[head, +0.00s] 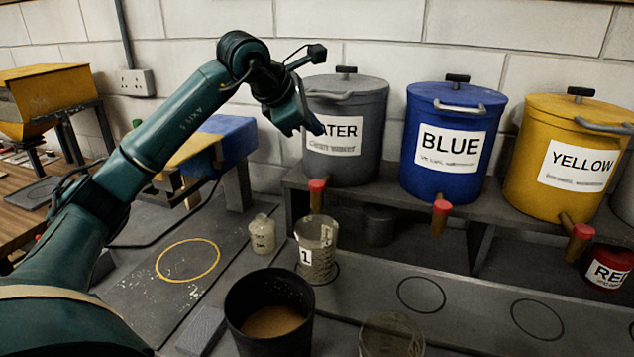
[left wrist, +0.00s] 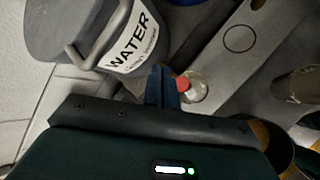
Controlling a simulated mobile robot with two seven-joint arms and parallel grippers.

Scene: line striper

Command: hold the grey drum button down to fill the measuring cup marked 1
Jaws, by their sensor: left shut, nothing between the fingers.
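The grey drum (head: 345,105) labelled WATER stands on the shelf against the wall. Its red button (head: 317,185) sits on top of a brown spout at the drum's front. The clear measuring cup marked 1 (head: 318,262) stands upright below that spout; I cannot tell its fill level. My left gripper (head: 317,130) is shut and empty in front of the drum's label, above the button and apart from it. In the left wrist view the shut fingers (left wrist: 162,86) point down beside the red button (left wrist: 183,84), with the cup (left wrist: 194,87) beyond.
A blue drum (head: 450,165) and a yellow drum (head: 570,110) stand to the right, each with a red-topped spout. A black bucket (head: 240,320) of brown contents and another clear cup (head: 392,340) stand in front. A small pale bottle (head: 262,235) is left of the cup.

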